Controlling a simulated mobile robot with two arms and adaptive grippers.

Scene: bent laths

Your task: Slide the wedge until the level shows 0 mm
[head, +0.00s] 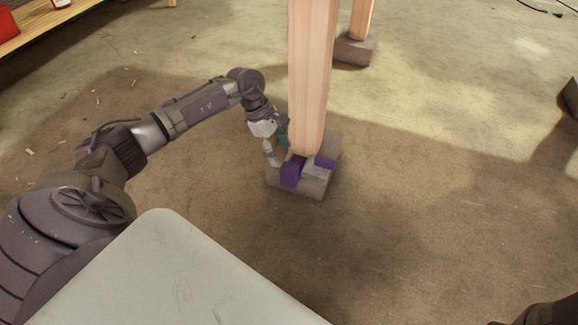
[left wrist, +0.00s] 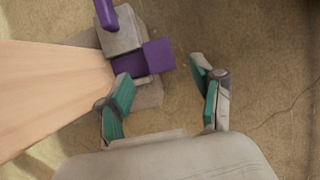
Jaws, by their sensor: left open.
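A purple wedge (head: 292,173) sits at the foot of a wooden post (head: 311,75), on a grey base block (head: 312,191). In the left wrist view the purple wedge (left wrist: 159,56) runs in beside the post's end, partly hidden. A grey block (head: 318,171) with a smaller purple part (head: 326,163) lies beside it. My left gripper (head: 279,150) is at the left side of the base. In the left wrist view my left gripper (left wrist: 163,72) is open, with the wedge's thick end just ahead of and between the fingertips, not clasped. No level reading shows.
A second post (head: 361,18) stands on its own block (head: 354,49) farther back. A wooden shelf edge (head: 45,22) with a red box (head: 8,24) is at the upper left. The floor right of the post is clear; small chips lie at left.

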